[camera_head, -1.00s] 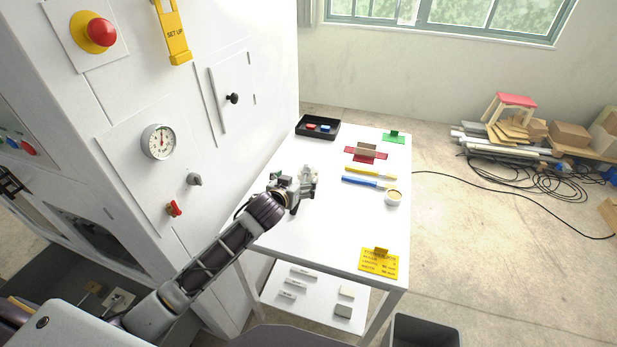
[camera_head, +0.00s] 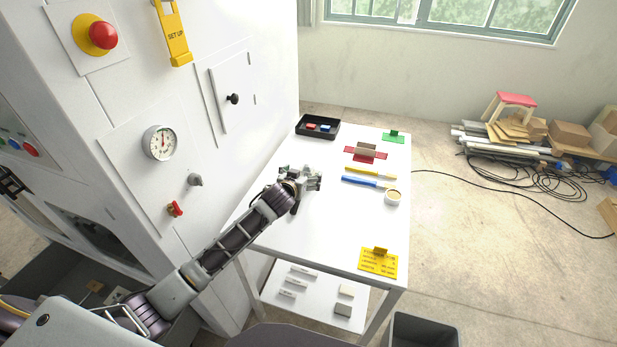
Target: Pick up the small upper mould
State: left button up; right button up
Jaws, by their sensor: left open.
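My left gripper (camera_head: 314,179) is open above the white table (camera_head: 325,230), left of the two brushes. Something pale shows at its fingers, but I cannot tell whether it is a separate part or the gripper itself. I cannot make out with certainty which thing is the small upper mould. Small blocks lie on the lower shelf (camera_head: 318,308), among them a grey block (camera_head: 342,310) and a pale block (camera_head: 346,291). A brownish block (camera_head: 367,148) sits on a red cross-shaped piece (camera_head: 367,156) farther back on the table. My right gripper is not in view.
A yellow brush (camera_head: 368,171), a blue brush (camera_head: 362,181) and a small cup (camera_head: 393,197) lie right of the gripper. A black tray (camera_head: 318,137) is at the back. A yellow card (camera_head: 379,264) is at the front right. The white machine (camera_head: 120,90) stands left.

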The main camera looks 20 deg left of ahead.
aim_at(306, 172)
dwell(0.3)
pick_arm(q)
jog(key=shift+p+x, duration=0.45)
jog(key=shift+x, duration=2.15)
jog(key=shift+s+d+f, duration=0.1)
jog(key=shift+d+f, duration=0.05)
jog(key=shift+f, duration=0.05)
jog(key=shift+r, duration=0.1)
jog(key=c, duration=1.6)
jog(key=shift+r+b, duration=0.4)
jog(key=shift+r, duration=4.6)
